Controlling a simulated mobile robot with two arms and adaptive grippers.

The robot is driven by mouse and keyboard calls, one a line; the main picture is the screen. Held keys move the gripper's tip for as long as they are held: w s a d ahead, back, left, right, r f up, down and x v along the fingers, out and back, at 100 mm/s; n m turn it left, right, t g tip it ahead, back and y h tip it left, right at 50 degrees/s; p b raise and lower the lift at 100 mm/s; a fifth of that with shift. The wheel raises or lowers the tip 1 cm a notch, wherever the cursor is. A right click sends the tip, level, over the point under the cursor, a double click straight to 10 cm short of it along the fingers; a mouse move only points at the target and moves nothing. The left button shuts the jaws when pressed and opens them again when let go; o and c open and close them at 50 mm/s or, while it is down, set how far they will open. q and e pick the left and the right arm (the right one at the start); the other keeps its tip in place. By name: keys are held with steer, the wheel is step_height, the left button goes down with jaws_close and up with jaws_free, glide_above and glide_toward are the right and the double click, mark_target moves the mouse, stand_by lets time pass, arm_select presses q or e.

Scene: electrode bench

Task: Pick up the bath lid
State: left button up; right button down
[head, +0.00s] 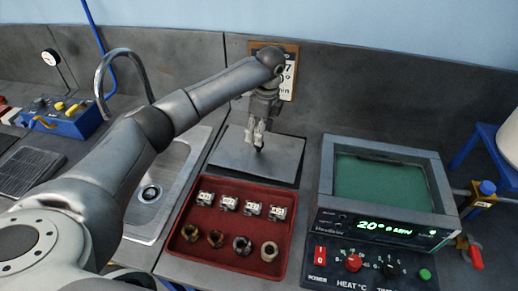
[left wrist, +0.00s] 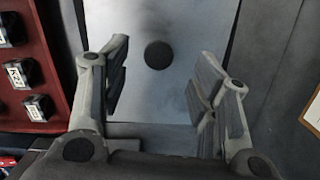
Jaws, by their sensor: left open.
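The bath lid (head: 286,158) is a flat grey plate lying on the bench behind the red tray. In the left wrist view the lid (left wrist: 160,105) fills the space between the fingers, with a round black knob (left wrist: 158,55) on it. My left gripper (head: 256,140) points down over the lid and partly hides the knob in the head view. In the left wrist view the gripper (left wrist: 162,78) is open, one finger on each side of the knob and apart from it. My right gripper is not in view.
The bath (head: 385,180) with green liquid stands open at the right, above a control panel (head: 365,263). A red tray (head: 226,262) with several labelled blocks and rings lies in front of the lid. A sink (head: 160,225) is at left. A notice (head: 289,75) leans at the back.

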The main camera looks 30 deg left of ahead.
mark_target(259, 148)
arm_select(q)
steer(key=shift+f+p, duration=0.3)
steer(key=shift+f, duration=0.4)
step_height(259, 148, down, 4)
steer(key=shift+s+a+r+p, duration=0.1)
steer(key=shift+r+p, duration=0.1)
steer(key=shift+p, duration=0.5)
steer(key=shift+f, duration=0.45)
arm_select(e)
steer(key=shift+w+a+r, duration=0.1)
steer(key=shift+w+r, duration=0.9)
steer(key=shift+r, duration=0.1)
arm_select(q)
steer(key=shift+c, duration=0.2)
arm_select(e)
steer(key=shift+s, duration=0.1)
arm_select(q)
steer(key=c, duration=0.5)
steer(key=shift+r, duration=0.1)
jaws_close()
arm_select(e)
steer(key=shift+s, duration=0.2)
